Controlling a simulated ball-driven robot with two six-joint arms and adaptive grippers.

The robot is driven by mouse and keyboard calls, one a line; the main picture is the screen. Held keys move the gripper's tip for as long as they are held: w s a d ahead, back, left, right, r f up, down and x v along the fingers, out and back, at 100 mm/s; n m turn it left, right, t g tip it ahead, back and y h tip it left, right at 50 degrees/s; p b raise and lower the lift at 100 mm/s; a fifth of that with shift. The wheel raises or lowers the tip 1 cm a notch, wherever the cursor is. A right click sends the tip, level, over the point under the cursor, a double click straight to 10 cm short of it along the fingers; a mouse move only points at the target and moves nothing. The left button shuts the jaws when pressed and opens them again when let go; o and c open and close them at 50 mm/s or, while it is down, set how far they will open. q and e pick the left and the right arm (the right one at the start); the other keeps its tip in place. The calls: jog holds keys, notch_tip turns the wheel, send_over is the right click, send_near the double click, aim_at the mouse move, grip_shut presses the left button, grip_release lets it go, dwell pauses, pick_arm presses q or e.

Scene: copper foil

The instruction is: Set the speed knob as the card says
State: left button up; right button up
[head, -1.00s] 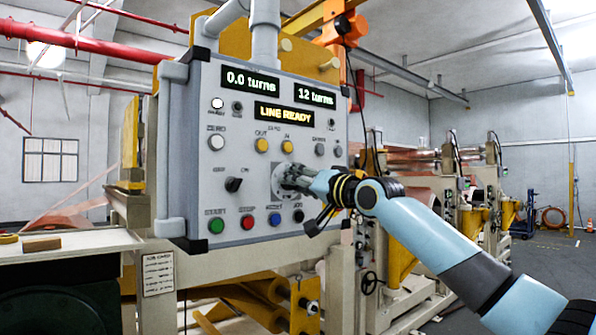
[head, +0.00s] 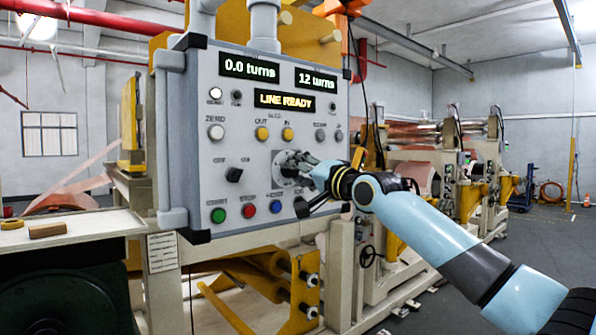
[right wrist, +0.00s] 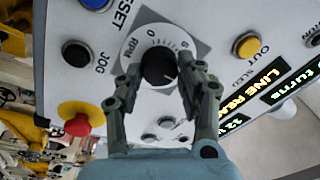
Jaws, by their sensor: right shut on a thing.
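The speed knob (right wrist: 160,68) is black and sits on a white dial marked RPM in the right wrist view. Its scale is partly covered, and I cannot tell its exact setting. My right gripper (right wrist: 157,78) is shut on the knob, one finger on each side. In the head view my right gripper (head: 296,163) is at the knob's square plate (head: 278,178) on the grey control panel (head: 203,120) and hides most of the knob. The card (head: 162,252) hangs below the panel at the left; its print is too small to read. My left gripper is out of view.
The panel's displays read 0.0 turns (head: 249,66), 12 turns (head: 316,80) and LINE READY (head: 284,101). Close to the knob are a black JOG button (right wrist: 76,52) and a red emergency stop (right wrist: 80,118). A black selector (head: 233,174) sits left of the knob.

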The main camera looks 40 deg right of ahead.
jog(key=o, duration=1.2)
jog(key=shift+d, duration=0.1)
jog(key=shift+c, duration=0.2)
jog(key=shift+s, duration=0.1)
jog(key=s, duration=0.7)
jog(key=shift+s+d+f, duration=0.15)
jog(key=shift+d+f, duration=0.05)
jog(key=shift+f, duration=0.2)
